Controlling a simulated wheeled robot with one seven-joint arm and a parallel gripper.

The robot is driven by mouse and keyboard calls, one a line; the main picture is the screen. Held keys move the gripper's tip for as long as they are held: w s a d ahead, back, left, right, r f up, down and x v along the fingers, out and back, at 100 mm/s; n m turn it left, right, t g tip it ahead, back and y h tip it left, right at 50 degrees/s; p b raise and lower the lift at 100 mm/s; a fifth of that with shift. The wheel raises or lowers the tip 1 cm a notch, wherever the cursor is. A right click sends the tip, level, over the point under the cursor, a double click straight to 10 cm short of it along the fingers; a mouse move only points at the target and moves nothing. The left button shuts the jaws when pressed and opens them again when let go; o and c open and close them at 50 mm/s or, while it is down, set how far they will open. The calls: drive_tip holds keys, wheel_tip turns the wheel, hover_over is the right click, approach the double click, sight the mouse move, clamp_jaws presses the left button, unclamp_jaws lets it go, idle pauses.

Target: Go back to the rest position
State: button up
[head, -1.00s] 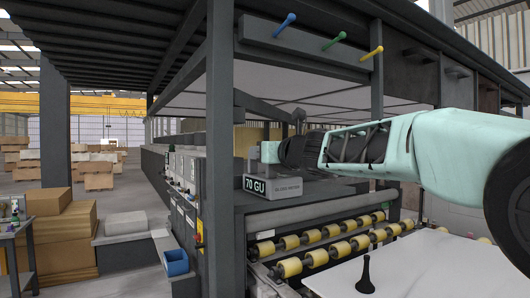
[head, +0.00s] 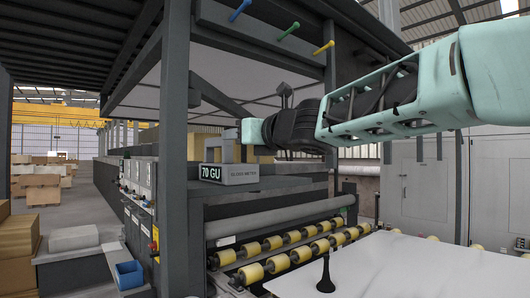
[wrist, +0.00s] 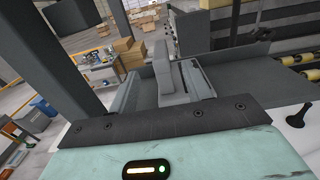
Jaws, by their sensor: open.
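The gloss meter (head: 240,173) is a grey box with a raised handle and a display reading "70 GU". It stands on the dark ledge of the machine, above the rollers. My gripper (head: 250,131) is at the left end of my mint and black arm, just above and right of the handle in the head view. Its fingers are hard to make out there. The wrist view shows the mint and dark gripper body (wrist: 165,118) with grey parts beyond it. The gripper is open and appears to hold nothing.
Yellow rollers (head: 285,252) run below the ledge. A pale slab (head: 420,268) lies at the right front, with a black pawn-shaped piece (head: 326,275) on it. Blue, green and yellow pegs (head: 288,28) stick out overhead. A dark post (head: 174,150) stands left of the meter.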

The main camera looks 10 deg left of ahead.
drive_tip(key=b+v, duration=0.3)
drive_tip(key=v, duration=0.5)
drive_tip(key=shift+s, duration=0.15)
